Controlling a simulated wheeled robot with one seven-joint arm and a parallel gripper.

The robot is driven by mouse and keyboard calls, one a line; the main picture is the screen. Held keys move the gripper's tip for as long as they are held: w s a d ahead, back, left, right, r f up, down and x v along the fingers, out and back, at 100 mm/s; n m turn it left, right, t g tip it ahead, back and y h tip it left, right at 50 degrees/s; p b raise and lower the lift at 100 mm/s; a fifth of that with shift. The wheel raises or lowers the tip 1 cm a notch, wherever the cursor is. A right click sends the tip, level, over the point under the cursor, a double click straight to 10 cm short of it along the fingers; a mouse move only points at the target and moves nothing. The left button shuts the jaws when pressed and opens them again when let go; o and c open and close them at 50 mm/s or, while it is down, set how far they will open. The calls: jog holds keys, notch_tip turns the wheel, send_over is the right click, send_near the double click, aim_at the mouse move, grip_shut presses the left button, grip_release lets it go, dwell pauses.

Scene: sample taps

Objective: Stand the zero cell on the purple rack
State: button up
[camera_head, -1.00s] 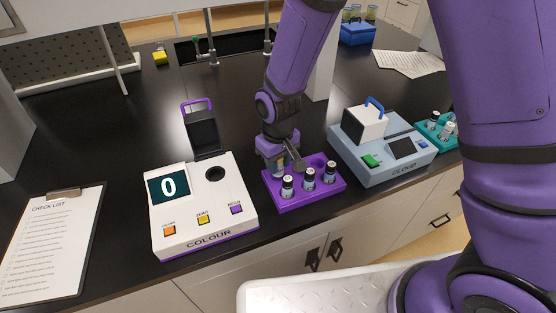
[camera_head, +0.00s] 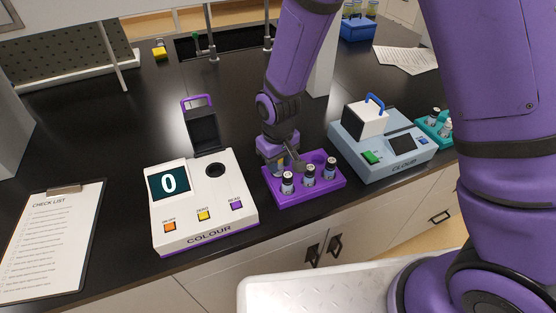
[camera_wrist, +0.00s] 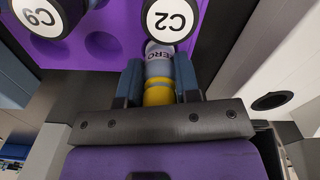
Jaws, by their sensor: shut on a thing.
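The zero cell (camera_wrist: 158,68) is between my gripper's fingers (camera_wrist: 160,84). In the wrist view the cell lies close to the purple rack (camera_wrist: 95,48), beside the vial marked C2 (camera_wrist: 170,20). Its far end is hidden, so I cannot tell whether it sits in a hole. In the head view my gripper mostly hides the cell.
Several black-capped vials stand in the rack, one marked C9 (camera_wrist: 40,14). The COLOUR meter (camera_head: 190,220), lid open and reading 0, stands to the left. The CLOUD meter (camera_head: 390,160) stands close to the rack's right. A clipboard (camera_head: 50,240) lies at far left.

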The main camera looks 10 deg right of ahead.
jog(key=shift+f, duration=0.1)
jog(key=shift+f, duration=0.65)
jog(key=o, duration=1.5)
jog(key=shift+r, duration=3.5)
